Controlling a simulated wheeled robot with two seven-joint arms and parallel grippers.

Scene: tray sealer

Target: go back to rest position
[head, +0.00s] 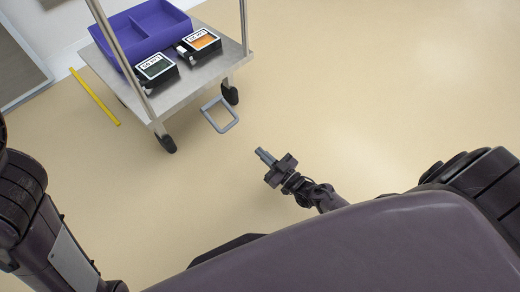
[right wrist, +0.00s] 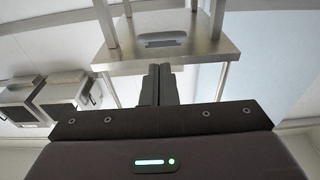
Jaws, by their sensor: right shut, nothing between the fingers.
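My right gripper (head: 265,156) is shut and empty, held out in front of my body over bare floor. Its closed fingers also show in the right wrist view (right wrist: 158,84), pointing toward a steel table (right wrist: 170,52). My left arm comes in at the left edge of the head view, but its gripper is out of the picture.
A steel cart (head: 205,82) on black wheels stands at the upper left. It carries a purple divided bin (head: 122,22) and two black labelled boxes, one with a dark label (head: 155,68) and one orange (head: 201,42). A grey frame (head: 220,114) is near the cart's wheels. A yellow strip (head: 95,96) lies on the floor. The floor to the right is clear.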

